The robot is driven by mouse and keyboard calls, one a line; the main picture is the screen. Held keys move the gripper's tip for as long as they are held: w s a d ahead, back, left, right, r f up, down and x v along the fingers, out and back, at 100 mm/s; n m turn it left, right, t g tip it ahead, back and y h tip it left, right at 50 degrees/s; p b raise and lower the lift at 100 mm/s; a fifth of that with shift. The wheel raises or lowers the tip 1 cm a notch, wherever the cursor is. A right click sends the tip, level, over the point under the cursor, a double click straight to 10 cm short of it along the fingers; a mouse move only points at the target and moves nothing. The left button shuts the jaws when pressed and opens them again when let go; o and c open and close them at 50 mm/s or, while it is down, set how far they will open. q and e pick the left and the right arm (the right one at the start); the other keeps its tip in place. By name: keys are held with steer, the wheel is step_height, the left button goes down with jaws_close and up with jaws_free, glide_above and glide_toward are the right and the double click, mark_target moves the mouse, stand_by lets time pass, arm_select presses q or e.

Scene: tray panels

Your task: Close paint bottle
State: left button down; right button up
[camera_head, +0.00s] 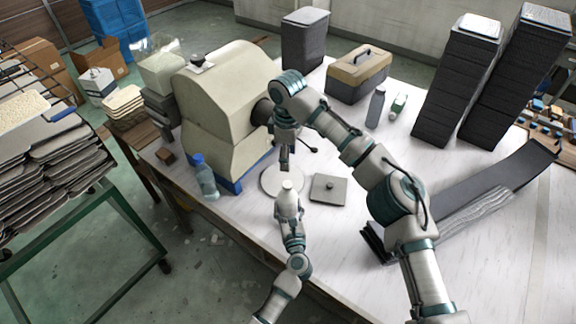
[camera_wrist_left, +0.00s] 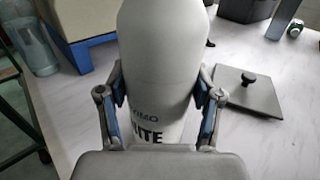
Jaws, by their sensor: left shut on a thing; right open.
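My left gripper (camera_head: 290,215) reaches up from the bottom centre of the head view, shut around a white paint bottle (camera_head: 288,199). In the left wrist view its two fingers press the sides of the bottle (camera_wrist_left: 165,65), which is upright and carries partly hidden dark lettering. The bottle's top is cut off in that view. It is pale and small in the head view, so I cannot tell whether a cap is on. My right gripper (camera_head: 285,160) points down just above and behind the bottle, open, apart from it. I see no separate cap.
A blue-capped clear bottle (camera_head: 205,178) and a large beige machine (camera_head: 215,105) stand left. A toolbox (camera_head: 358,75) stands behind. Bare table lies front left.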

steer(key=shift+r, duration=0.35)
arm_select(q)
steer(key=shift+c, duration=0.6)
jaws_free()
steer(key=s+d, duration=0.2)
steer(key=s, duration=0.9)
steer(key=shift+s, duration=0.4)
steer(key=shift+f, duration=0.1)
